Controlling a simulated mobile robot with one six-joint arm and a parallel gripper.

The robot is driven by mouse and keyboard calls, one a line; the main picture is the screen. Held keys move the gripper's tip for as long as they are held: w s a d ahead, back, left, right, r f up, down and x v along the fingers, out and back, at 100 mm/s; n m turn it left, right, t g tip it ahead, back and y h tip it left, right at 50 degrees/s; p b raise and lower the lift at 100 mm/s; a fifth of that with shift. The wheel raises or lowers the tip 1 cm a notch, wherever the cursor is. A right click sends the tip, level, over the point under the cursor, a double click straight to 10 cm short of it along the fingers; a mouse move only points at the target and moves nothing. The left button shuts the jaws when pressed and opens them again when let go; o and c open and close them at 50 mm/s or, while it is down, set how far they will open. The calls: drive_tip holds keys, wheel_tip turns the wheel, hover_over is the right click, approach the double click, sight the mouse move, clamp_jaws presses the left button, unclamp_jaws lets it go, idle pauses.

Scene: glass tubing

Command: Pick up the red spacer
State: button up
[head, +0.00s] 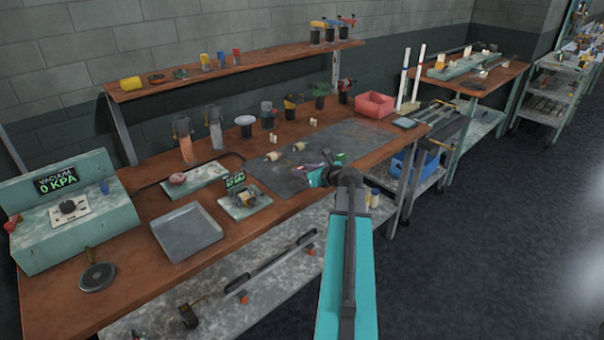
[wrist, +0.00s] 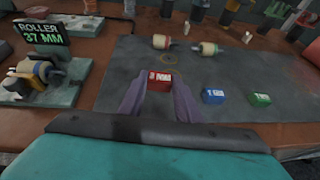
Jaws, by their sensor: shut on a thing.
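The red spacer (wrist: 159,80) is a small block with white lettering on its face. It sits between the tips of my gripper (wrist: 160,86) in the wrist view, over the dark mat. My gripper is shut on it. I cannot tell whether the spacer touches the mat. In the head view my gripper (head: 318,174) is at the mat's front edge, partly hidden by my arm, and I cannot make out the red spacer there.
A blue spacer (wrist: 213,96) and a green spacer (wrist: 260,99) lie to the right on the mat (wrist: 120,62). Two rollers (wrist: 161,42) (wrist: 207,49) lie behind. A roller stand with a display (wrist: 40,34) is at left. A grey tray (head: 187,231) sits on the bench.

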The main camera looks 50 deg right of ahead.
drive_tip(key=s+a+r, duration=0.1)
drive_tip(key=s+a, duration=0.3)
drive_tip(key=s, duration=0.4)
drive_tip(key=shift+s+a+p, duration=0.15)
drive_tip(key=shift+s+p, duration=0.1)
drive_tip(key=shift+p, duration=0.2)
drive_tip(key=shift+s+r+p, duration=0.1)
drive_tip(key=shift+p, duration=0.25)
drive_tip(key=s+p, duration=0.1)
drive_tip(key=p, duration=0.3)
drive_tip(key=s+a+p, duration=0.1)
drive_tip(key=p, duration=0.3)
drive_tip(key=shift+s+a+r, duration=0.1)
drive_tip(key=shift+r, duration=0.1)
drive_tip(key=p, duration=0.3)
drive_tip(key=shift+s+a, duration=0.15)
drive_tip(key=shift+s, duration=0.15)
drive_tip(key=shift+s+a+p, duration=0.15)
drive_tip(key=shift+s+p, duration=0.15)
drive_tip(key=shift+p, duration=0.8)
